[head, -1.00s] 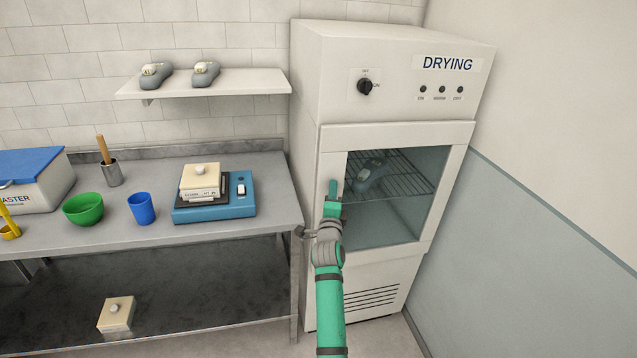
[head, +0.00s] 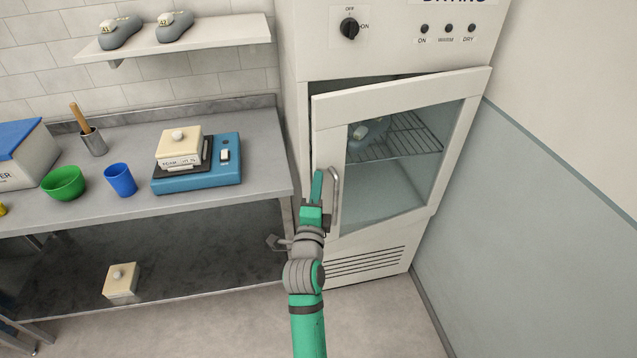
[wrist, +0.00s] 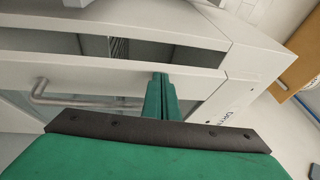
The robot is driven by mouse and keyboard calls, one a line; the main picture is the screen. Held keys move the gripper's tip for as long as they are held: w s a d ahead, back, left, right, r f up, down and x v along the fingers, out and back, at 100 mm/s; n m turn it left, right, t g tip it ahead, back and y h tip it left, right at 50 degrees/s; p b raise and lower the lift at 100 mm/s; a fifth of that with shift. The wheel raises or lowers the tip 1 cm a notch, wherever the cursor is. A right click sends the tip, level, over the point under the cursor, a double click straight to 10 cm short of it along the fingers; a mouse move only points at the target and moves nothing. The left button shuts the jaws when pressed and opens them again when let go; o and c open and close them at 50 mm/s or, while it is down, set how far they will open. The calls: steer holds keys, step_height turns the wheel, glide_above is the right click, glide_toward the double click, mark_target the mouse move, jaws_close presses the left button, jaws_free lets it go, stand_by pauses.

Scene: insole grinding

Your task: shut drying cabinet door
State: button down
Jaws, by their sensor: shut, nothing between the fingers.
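The drying cabinet (head: 400,40) is a tall white box at the right of the head view. Its door (head: 400,90) is a white frame with a large window, hinged on the right. It stands ajar, with a dark gap along its top and left side. A grey bar handle (head: 336,200) is near the door's left edge; it also shows in the wrist view (wrist: 85,101). My gripper (head: 317,180) is shut and empty, at the door's left edge just left of the handle. In the wrist view its fingertips (wrist: 160,77) overlap the door's edge; I cannot tell whether they touch.
Through the window a grey shoe form (head: 370,131) sits on a wire rack (head: 405,145). Left of the cabinet is a steel bench (head: 230,205) with a blue scale (head: 200,180), blue cup (head: 120,180) and green bowl (head: 63,183). A wall (head: 530,200) stands close on the right.

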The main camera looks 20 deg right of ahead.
steer(key=s+a+f+m+g+h, duration=0.1)
steer(key=s+a+m+g+h, duration=0.25)
steer(key=s+a, duration=0.6)
steer(key=x, duration=1.2)
steer(key=shift+w+d+f+g, duration=0.25)
steer(key=shift+w+g, duration=0.1)
steer(key=shift+w, duration=0.1)
